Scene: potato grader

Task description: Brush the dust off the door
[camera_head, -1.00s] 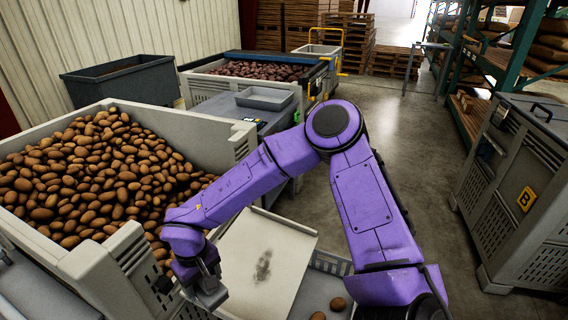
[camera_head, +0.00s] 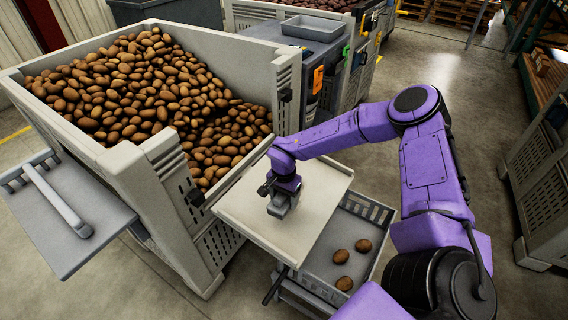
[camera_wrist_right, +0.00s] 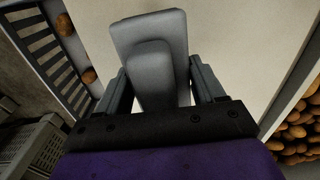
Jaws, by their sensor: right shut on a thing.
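The door, a flat pale panel (camera_head: 318,205) with a raised rim, lies beside the big potato bin and partly over a slatted crate. My right gripper (camera_head: 283,192) is over the middle of the panel, its jaws shut on a grey brush (camera_head: 278,208). In the right wrist view the brush (camera_wrist_right: 150,35) is a rounded grey block with a narrower grip between the fingers, and the pale panel (camera_wrist_right: 225,45) lies beyond it. I cannot tell whether the brush touches the panel. No dark dust mark shows on the panel now; the brush and gripper cover part of it. My left gripper is not in view.
The potato bin (camera_head: 110,160) stands left of the panel. The slatted crate (camera_head: 372,215) under the panel's right side holds a few potatoes (camera_head: 340,257). A grey shelf (camera_head: 85,240) with a bar-like piece is at the left.

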